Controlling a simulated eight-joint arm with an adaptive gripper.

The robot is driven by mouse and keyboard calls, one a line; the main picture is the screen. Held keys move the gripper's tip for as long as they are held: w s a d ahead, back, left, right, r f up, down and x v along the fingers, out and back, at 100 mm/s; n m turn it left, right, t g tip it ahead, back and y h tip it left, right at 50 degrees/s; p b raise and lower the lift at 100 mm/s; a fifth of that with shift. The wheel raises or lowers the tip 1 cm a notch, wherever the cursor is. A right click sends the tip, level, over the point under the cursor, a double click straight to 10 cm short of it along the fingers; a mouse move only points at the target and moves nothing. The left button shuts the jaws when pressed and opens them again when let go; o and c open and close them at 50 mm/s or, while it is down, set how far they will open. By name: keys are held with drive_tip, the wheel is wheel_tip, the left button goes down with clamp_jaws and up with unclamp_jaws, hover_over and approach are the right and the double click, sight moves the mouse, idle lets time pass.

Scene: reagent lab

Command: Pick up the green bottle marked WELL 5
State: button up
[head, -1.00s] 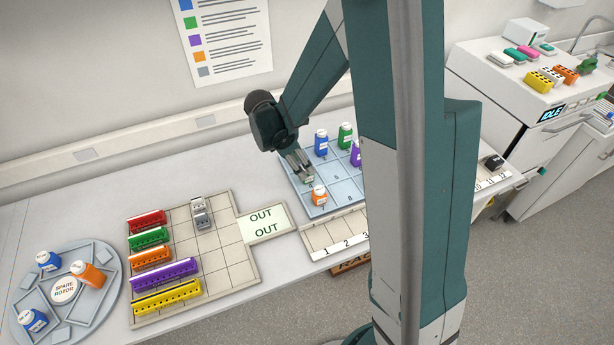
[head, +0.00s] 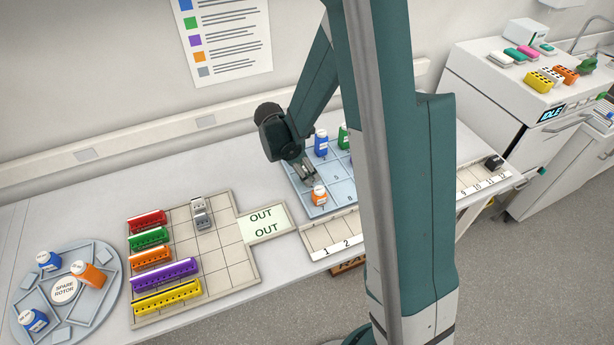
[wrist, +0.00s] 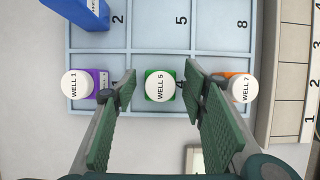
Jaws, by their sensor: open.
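The green bottle marked WELL 5 (wrist: 160,87) stands upright in the wrist view, its white cap facing me, at the compartment labelled 4 of the pale blue rack (wrist: 222,39). My gripper (wrist: 160,76) is open, its two green-padded fingers on either side of the bottle in the picture, with visible gaps. The height of the fingertips relative to the cap is unclear. In the head view my gripper (head: 309,178) is low over the rack, behind the orange bottle (head: 319,196); I cannot make out the WELL 5 bottle there.
The purple WELL 1 bottle (wrist: 77,84) and orange WELL 7 bottle (wrist: 243,86) flank the fingers. A blue bottle (head: 321,143) and another green bottle (head: 342,136) stand farther back, the latter partly hidden by my arm. A numbered strip (head: 330,238) runs along the front.

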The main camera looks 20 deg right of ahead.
idle(0.6)
drive_tip(key=c, duration=1)
drive_tip(key=shift+r, duration=4.95)
